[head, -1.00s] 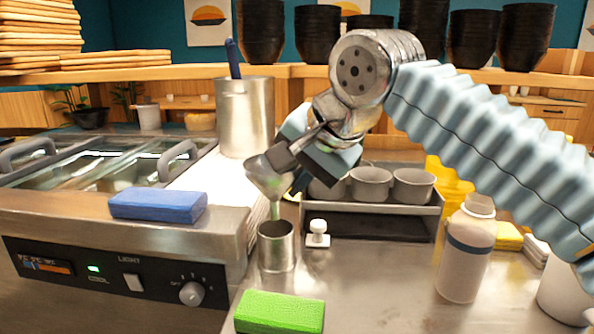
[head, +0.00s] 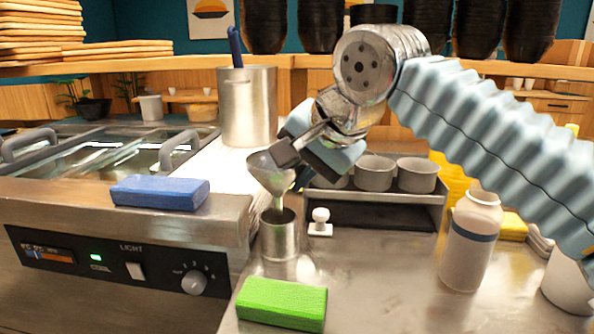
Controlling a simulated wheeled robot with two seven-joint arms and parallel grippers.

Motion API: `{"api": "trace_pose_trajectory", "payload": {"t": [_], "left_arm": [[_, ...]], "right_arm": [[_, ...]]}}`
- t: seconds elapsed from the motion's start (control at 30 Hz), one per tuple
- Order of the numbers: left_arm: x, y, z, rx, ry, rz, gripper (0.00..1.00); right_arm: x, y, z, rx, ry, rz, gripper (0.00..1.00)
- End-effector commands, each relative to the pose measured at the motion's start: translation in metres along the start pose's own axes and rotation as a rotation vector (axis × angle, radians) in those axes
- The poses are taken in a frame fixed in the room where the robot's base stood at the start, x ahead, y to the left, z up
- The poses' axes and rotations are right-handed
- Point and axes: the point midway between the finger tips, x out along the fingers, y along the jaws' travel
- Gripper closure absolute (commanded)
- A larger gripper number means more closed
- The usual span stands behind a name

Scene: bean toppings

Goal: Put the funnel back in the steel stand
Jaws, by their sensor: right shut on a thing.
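The metal funnel (head: 268,172) is held tilted by my right gripper (head: 285,156), which is shut on it near its rim. The funnel's spout points down at the mouth of the steel stand (head: 279,238), an open metal cylinder on the counter. The spout's lower end appears at or just inside the stand's opening; the exact depth is hard to tell. My left gripper is not in view.
A green sponge (head: 282,304) lies in front of the stand, and a blue sponge (head: 160,193) lies on the warmer at left. A small white knobbed object (head: 320,222) stands close right of the stand. A rack of metal cups (head: 375,215) is behind, a bottle (head: 470,242) to the right.

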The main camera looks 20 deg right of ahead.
Motion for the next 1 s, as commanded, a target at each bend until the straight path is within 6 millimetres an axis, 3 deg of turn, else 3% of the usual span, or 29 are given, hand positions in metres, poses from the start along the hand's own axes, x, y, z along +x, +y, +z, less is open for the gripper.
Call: {"api": "trace_pose_trajectory", "payload": {"t": [0.63,1.0], "left_arm": [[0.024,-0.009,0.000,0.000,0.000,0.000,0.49],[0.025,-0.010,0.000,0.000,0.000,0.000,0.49]], "right_arm": [[0.025,0.019,0.009,0.000,0.001,-0.001,1.00],[0.026,0.019,0.009,0.000,0.001,-0.001,1.00]]}}
